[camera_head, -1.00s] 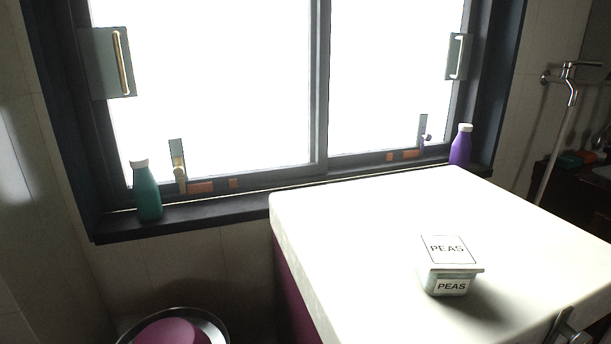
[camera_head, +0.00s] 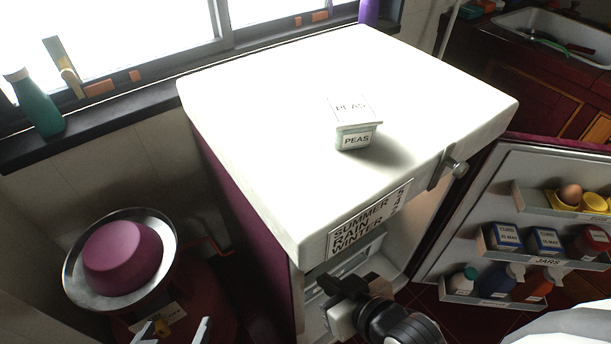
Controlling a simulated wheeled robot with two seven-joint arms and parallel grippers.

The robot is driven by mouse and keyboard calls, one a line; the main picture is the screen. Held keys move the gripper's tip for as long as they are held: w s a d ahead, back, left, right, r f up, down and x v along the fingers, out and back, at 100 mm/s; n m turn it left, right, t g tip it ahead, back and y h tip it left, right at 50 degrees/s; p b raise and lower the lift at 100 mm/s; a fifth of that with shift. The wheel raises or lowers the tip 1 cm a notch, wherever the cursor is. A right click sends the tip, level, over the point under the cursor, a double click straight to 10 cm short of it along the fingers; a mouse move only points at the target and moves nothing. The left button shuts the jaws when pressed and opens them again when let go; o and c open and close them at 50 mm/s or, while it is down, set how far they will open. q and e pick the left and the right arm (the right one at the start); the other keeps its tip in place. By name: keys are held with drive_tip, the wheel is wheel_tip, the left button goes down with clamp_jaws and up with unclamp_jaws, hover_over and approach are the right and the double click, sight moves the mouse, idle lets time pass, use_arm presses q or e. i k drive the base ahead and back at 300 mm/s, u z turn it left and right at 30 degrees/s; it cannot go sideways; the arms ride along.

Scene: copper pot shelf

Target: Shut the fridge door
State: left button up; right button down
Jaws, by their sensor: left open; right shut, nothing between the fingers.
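The fridge (camera_head: 232,210) has a white top and purple side, with its front open at the lower right. Its door (camera_head: 475,205) stands wide open to the right, its inner side facing me with racks of eggs, boxes and bottles. My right gripper (camera_head: 340,288) is shut and empty in front of the fridge's open front, partly over the lit interior and apart from the door. My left gripper (camera_head: 177,331) is only partly in view at the bottom edge, open, left of the fridge; the rest of it is cut off.
A PEAS tub (camera_head: 357,126) stands on the fridge top. A green bottle (camera_head: 36,106) stands on the window sill. A sink (camera_head: 560,30) and counter are behind the door.

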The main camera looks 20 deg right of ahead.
sight(506, 181)
drive_tip(key=k, duration=0.5)
drive_tip(key=u, duration=2.75)
drive_tip(key=k, duration=2.1)
drive_tip(key=z, duration=2.6)
